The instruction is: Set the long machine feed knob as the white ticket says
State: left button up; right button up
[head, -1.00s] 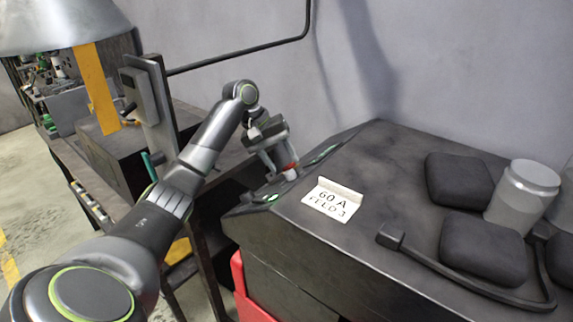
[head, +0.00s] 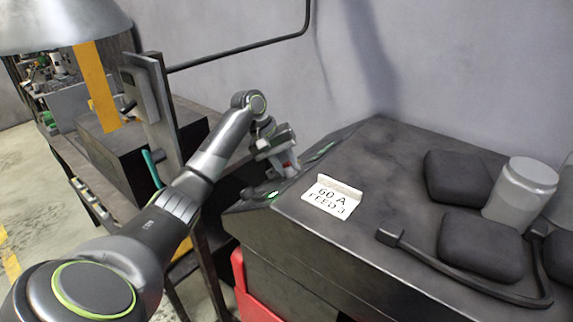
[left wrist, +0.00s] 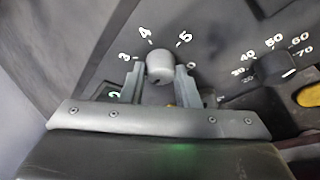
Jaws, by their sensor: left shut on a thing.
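The white ticket (head: 333,198) stands on top of the dark machine and reads "60 A" and "FEED 3". In the left wrist view a round grey knob (left wrist: 160,66) sits amid a white scale showing 2, 3, 4 and 5. My left gripper (head: 288,170) is at the machine's sloped panel. In the left wrist view its two fingers (left wrist: 158,82) are shut on the grey knob, one on each side. Which number the knob points at I cannot tell. The knob is not clear in the head view. My right gripper is out of view.
A black knob (left wrist: 272,68) with a scale up to 70 is to the right of the grey one, above a yellow part (left wrist: 308,95). Dark pads (head: 484,246), a grey jar (head: 521,188) and a black handle (head: 460,270) are on the machine's right side.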

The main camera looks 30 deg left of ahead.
pick_arm(q)
jog(key=shift+m+p, duration=0.4)
jog(key=shift+p, duration=0.05)
jog(key=shift+a+m+t+h+p, duration=0.1)
jog(key=shift+m+t+h+p, duration=0.4)
jog(key=shift+m, duration=0.5)
jog(key=m+h, duration=0.1)
jog(key=m, duration=0.1)
jog(key=shift+f+m, duration=0.1)
jog(key=shift+m, duration=0.2)
jog(key=shift+a+f+m+h+b, duration=0.1)
jog(key=shift+m+h+b, duration=0.35)
jog(key=shift+m, duration=0.75)
jog(key=shift+s+m+h+b, duration=0.1)
jog(key=shift+m+h+b, duration=0.8)
jog(key=shift+m, duration=0.8)
jog(key=o, duration=1)
